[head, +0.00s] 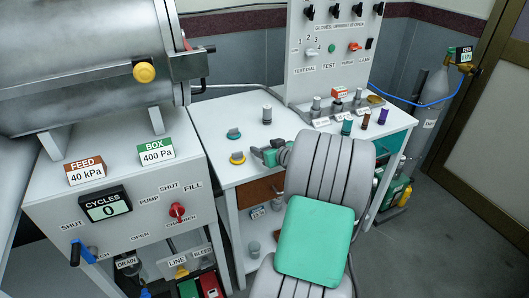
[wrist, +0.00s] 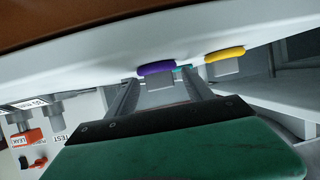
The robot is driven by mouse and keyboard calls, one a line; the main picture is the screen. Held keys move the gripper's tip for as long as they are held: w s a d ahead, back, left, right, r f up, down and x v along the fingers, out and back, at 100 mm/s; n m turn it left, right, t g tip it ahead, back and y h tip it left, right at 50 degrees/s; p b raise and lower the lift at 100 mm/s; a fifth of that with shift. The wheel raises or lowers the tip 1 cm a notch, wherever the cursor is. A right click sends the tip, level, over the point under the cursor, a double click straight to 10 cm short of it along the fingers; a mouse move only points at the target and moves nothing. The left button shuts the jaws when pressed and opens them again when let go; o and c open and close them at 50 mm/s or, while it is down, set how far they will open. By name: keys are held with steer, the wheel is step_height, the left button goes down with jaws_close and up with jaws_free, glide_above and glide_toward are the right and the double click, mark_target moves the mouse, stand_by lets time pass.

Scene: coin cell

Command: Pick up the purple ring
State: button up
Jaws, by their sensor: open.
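The purple ring (wrist: 156,69) shows edge-on in the wrist view, with a grey block against it, at the pale table surface. My gripper (wrist: 161,80) is open, and its two grey fingers reach toward the ring, one on either side of it in the picture. Whether the fingers touch it I cannot tell. In the head view my gripper (head: 259,154) is low over the white table, just right of the yellow ring. I cannot make out the purple ring there; my gripper and arm may hide it.
A yellow ring (head: 237,157) sits close by; it also shows in the wrist view (wrist: 225,54). A teal ring (head: 233,134) lies behind it, and a grey cylinder (head: 267,115) stands further back. Coloured vials (head: 383,117) stand at the right. The grey chamber (head: 85,60) is on the left.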

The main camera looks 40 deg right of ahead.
steer(key=shift+c, duration=0.2)
steer(key=shift+a+f, duration=0.1)
jaws_close()
stand_by(0.4)
